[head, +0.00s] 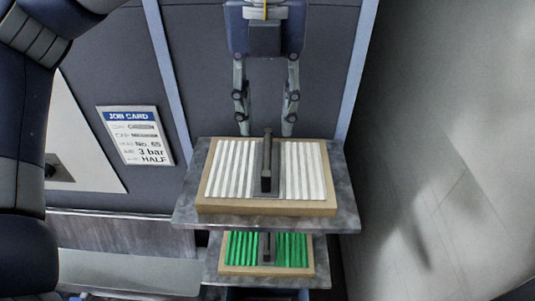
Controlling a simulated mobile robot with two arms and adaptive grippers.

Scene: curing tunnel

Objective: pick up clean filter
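A filter with white pleats, a tan frame and a dark upright handle (318,180) lies on the upper grey shelf (346,205). It looks clean. My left gripper (266,131) comes down from the top of the head view, fingers pointing down and spread apart. It is open and empty. Its fingertips show at the far edge of the white filter, one on each side of the handle's top in the picture. I cannot tell how far above or behind the handle they are. My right gripper is not in view.
A second filter with green pleats (295,250) and a dark handle lies on the lower shelf (213,276), below the first. A job card (136,135) reading "No. 65", "3 bar" and "HALF" is on the dark wall panel at left. Bare grey floor or wall (450,150) fills the right.

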